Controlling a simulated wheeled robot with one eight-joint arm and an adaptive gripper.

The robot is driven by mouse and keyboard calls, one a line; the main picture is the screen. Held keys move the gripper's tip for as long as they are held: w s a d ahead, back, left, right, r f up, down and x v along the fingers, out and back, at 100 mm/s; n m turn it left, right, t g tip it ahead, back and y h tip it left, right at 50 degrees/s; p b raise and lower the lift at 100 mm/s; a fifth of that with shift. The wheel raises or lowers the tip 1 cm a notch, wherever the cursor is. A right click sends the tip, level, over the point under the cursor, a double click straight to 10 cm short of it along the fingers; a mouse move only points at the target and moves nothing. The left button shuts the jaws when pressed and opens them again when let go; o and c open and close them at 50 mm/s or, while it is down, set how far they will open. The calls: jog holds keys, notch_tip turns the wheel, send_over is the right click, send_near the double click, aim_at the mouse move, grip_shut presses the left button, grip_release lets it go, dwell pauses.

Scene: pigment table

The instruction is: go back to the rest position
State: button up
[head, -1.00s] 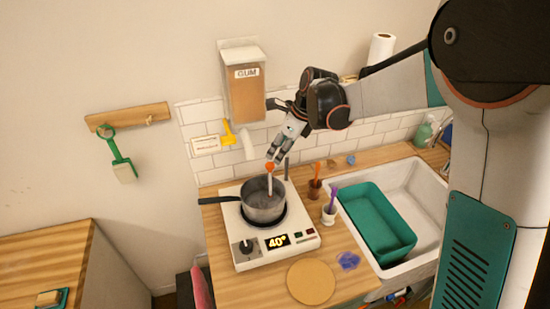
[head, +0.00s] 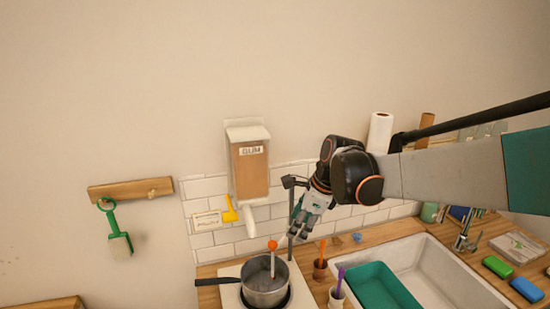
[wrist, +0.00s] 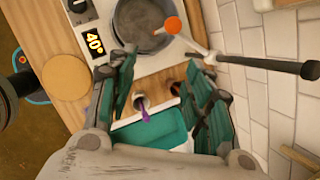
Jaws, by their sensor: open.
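My gripper (head: 300,226) hangs in front of the tiled wall, above and a little right of the pot. In the wrist view (wrist: 165,95) its green-padded fingers are spread wide with nothing held between them. The grey pot (head: 265,293) sits on the white hot plate (head: 228,292), its black handle pointing left. An orange-tipped stirrer (head: 272,246) stands in the pot, apart from my gripper.
A gum dispenser (head: 250,170) hangs on the wall left of my gripper. Cups with an orange tool (head: 322,252) and a purple tool (head: 339,280) stand right of the pot. A teal tub (head: 375,287) sits in the white sink (head: 450,280). A thin dark post (head: 291,225) rises behind the pot.

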jog(key=s+d+f+n+t+h+b, duration=0.1)
jog(key=s+d+f+n+b, duration=0.3)
jog(key=s+n, duration=0.3)
jog(key=s+d+f+n+t+h+b, duration=0.1)
jog(key=s+d+f+n+b, duration=0.3)
jog(key=s, duration=0.6)
jog(key=s+d+f+n+t+h+b, duration=0.1)
jog(key=s+d+f+n+t+b, duration=0.1)
jog(key=s+d+f+n+b, duration=0.2)
jog(key=s+f+n+b, duration=0.2)
jog(key=s+n+b, duration=0.1)
jog(key=s+n, duration=0.1)
jog(key=shift+s+n, duration=0.15)
jog(key=shift+n, duration=0.65)
dwell(0.8)
